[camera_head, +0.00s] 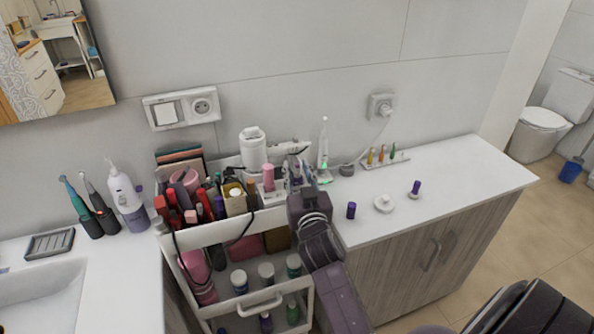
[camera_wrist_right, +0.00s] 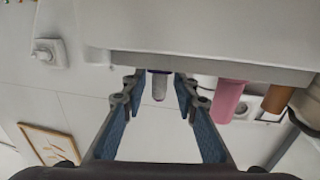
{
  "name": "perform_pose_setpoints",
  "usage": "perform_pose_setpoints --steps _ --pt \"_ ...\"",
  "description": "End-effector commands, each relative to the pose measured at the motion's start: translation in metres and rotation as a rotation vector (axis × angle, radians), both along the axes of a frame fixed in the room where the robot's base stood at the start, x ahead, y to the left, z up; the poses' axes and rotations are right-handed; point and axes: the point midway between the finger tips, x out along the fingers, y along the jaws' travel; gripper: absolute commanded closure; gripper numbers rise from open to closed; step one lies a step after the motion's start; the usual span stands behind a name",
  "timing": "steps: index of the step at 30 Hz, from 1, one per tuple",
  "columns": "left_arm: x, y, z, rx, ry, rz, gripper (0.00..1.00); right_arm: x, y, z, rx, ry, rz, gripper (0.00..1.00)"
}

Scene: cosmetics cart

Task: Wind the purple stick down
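My right gripper (camera_head: 297,168) is over the right side of the cart's top, by the small white holder there. In the right wrist view the gripper (camera_wrist_right: 157,90) is open. A short stick (camera_wrist_right: 159,87) with a purple band and a pale, whitish body shows between its fingertips, with a gap on either side. In the head view I cannot make this stick out behind the gripper. On the right counter are a dark purple cylinder (camera_head: 351,210) and another small purple piece (camera_head: 416,187). My left gripper is out of view.
The white cart (camera_head: 215,231) is crowded with pink, red and dark cosmetics left of my right gripper. A pink bottle (camera_wrist_right: 230,100) is close to the fingers. An electric toothbrush (camera_head: 323,152) stands behind them. The right counter (camera_head: 455,185) is mostly clear, with a small white dish (camera_head: 384,204).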

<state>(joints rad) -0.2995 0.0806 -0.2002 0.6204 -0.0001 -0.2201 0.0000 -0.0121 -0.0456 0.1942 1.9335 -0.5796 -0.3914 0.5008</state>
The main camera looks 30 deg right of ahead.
Motion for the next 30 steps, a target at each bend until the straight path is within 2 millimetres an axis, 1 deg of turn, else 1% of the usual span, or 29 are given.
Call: perform_pose_setpoints --steps 8,11,21,25,30 --pt "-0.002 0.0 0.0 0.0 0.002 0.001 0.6 -0.001 0.0 0.0 0.0 0.001 0.0 0.7" --pt "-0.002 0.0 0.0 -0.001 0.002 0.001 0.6 -0.006 0.003 -0.001 0.0 0.001 0.001 0.7" --pt "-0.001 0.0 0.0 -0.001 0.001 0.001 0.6 -0.054 0.023 -0.002 0.003 0.002 0.0 0.7" --pt "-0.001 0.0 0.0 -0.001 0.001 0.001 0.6 -0.065 0.028 -0.001 0.001 0.002 0.0 0.7" --pt "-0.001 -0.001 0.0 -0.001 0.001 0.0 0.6 -0.069 0.03 -0.001 0.0 0.001 0.0 0.7"
